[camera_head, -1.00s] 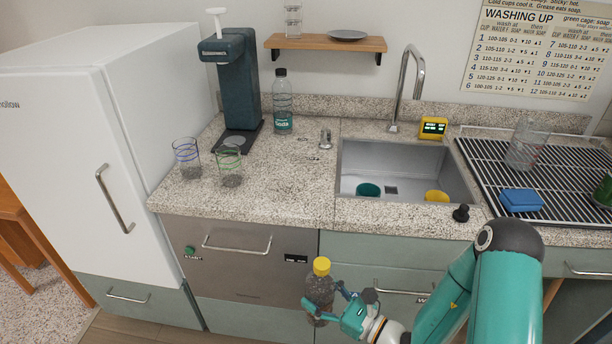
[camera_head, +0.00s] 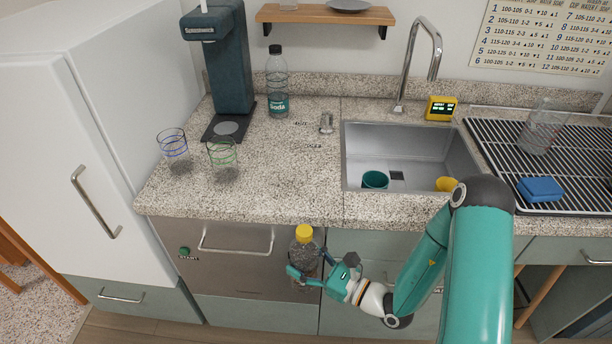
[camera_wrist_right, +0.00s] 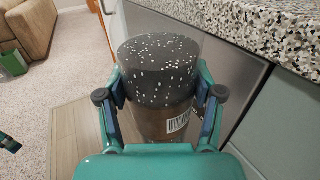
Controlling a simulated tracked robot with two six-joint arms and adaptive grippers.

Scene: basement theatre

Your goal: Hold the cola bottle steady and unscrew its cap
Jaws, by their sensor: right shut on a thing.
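The cola bottle (camera_head: 304,250) is upright, clear with dark contents, and has a yellow cap (camera_head: 304,231) on top. It is in front of the counter's metal front panel, with its cap just below the worktop edge. My right gripper (camera_head: 306,270) is shut around the bottle's body, below the cap. In the right wrist view the bottle (camera_wrist_right: 158,75) stands between the two fingers (camera_wrist_right: 160,100); a dark part with white specks and a barcode show, and I cannot make out the cap there. My left gripper is not seen in the head view.
The counter (camera_head: 270,190) carries two wire-ringed glasses, a dark dispenser (camera_head: 218,70) and another bottle (camera_head: 277,85) with a dark cap. The sink (camera_head: 405,160) holds a teal cup and a yellow cup. A drying rack (camera_head: 580,170) is right. The fridge (camera_head: 80,150) stands left.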

